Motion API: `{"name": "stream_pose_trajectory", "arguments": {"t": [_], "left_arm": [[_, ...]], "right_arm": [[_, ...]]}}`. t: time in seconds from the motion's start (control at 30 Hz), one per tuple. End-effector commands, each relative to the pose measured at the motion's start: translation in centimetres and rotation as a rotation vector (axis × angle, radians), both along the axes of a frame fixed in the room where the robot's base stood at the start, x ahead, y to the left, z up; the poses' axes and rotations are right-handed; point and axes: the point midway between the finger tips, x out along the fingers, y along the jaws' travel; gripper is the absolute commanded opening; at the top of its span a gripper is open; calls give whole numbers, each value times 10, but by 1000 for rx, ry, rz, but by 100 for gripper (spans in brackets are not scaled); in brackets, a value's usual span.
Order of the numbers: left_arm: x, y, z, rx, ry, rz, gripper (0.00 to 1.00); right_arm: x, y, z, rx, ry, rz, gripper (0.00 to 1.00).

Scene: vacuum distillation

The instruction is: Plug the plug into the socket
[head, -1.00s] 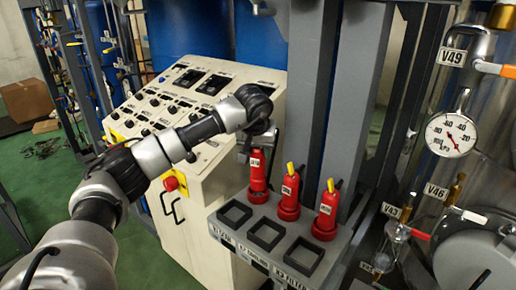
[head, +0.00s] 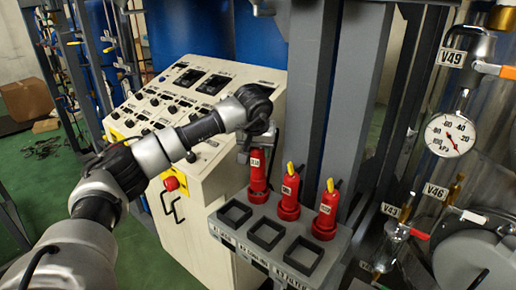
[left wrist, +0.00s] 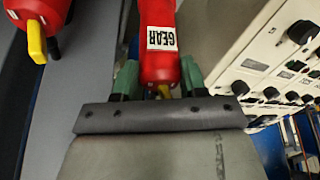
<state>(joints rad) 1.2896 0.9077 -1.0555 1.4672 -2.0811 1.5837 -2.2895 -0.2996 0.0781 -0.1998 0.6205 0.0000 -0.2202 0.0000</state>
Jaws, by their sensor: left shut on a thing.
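My left gripper (head: 250,147) is shut on the top of a red plug (head: 258,178) at the left end of a row on a grey shelf. In the left wrist view the green fingertips of the gripper (left wrist: 157,78) lie on either side of the plug (left wrist: 158,62), whose white label reads GEAR. This plug is upright; whether its base touches the shelf is unclear. Square black-rimmed sockets (head: 265,234) lie in front of the plugs, with labels on the shelf's front face. My right gripper is not in view.
A second red plug (head: 290,198) and a third red plug (head: 326,215), both with yellow tops, stand to the right. A grey upright post (head: 302,85) rises close behind the row. A cream control panel (head: 195,95) stands left. Gauge and valves fill the right side.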

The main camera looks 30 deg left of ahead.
Motion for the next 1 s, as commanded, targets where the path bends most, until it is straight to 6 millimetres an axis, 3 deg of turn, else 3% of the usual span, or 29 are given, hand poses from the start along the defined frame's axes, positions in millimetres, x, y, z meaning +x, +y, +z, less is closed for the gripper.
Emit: {"name": "stream_pose_trajectory", "arguments": {"t": [1.0], "left_arm": [[0,0,-24,0,-1,0,0]], "right_arm": [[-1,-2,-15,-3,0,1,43]]}}
